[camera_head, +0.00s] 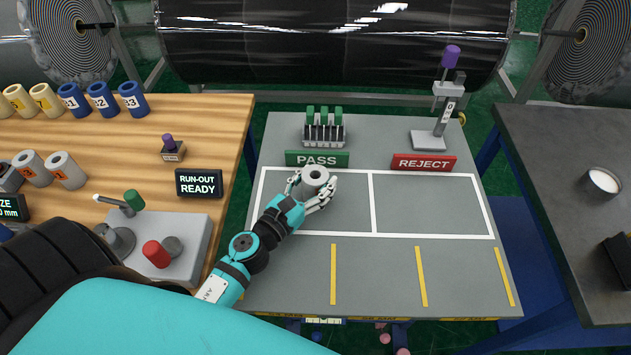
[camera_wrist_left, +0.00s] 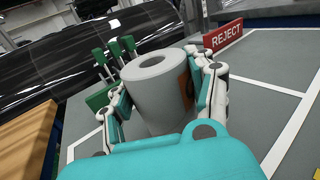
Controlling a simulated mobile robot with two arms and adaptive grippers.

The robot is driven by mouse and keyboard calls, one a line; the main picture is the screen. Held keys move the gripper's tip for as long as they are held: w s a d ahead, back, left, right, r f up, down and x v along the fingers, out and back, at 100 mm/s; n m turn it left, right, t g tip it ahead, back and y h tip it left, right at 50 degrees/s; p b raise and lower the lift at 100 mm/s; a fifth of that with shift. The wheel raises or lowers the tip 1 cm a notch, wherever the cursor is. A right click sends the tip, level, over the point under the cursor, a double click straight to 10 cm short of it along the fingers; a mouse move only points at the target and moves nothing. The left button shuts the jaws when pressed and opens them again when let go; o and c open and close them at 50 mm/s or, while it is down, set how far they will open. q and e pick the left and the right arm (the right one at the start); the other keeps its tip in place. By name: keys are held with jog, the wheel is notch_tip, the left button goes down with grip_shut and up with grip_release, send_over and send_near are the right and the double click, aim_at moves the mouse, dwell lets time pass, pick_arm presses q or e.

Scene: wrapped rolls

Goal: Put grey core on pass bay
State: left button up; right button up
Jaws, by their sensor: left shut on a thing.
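A grey core (camera_head: 315,178) stands upright in the pass bay (camera_head: 345,215), the white-outlined area behind which the green PASS sign (camera_head: 317,159) stands. My left gripper (camera_head: 314,188) is shut around the core, with fingers on both sides of it. In the left wrist view the core (camera_wrist_left: 160,92) shows its open top, with a brown patch on its right side. Its base is hidden behind my gripper there, so I cannot tell whether it touches the surface. My right gripper is not in view.
A red REJECT sign (camera_head: 423,163) and a stamp-like stand (camera_head: 440,115) are at the back right. Green-handled stamps (camera_head: 323,128) stand behind the PASS sign. The right bay (camera_head: 430,205) is empty. A wooden table (camera_head: 225,130) with several cores is at left.

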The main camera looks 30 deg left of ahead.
pick_arm(q)
jog(key=shift+f, duration=0.1)
jog(key=o, duration=1.3)
jog(key=s+b, duration=0.1)
jog(key=s, duration=0.2)
jog(key=s+a+b, duration=0.1)
jog(key=s+b, duration=0.1)
jog(key=s, duration=0.2)
jog(key=s+b, duration=0.2)
jog(key=s, duration=0.1)
jog(key=shift+s+a+f, duration=0.1)
jog(key=shift+s+a, duration=0.15)
jog(key=shift+s, duration=0.15)
jog(key=shift+s+a+r, duration=0.1)
jog(key=shift+s+r, duration=0.1)
jog(key=shift+s, duration=0.35)
jog(key=shift+r, duration=0.1)
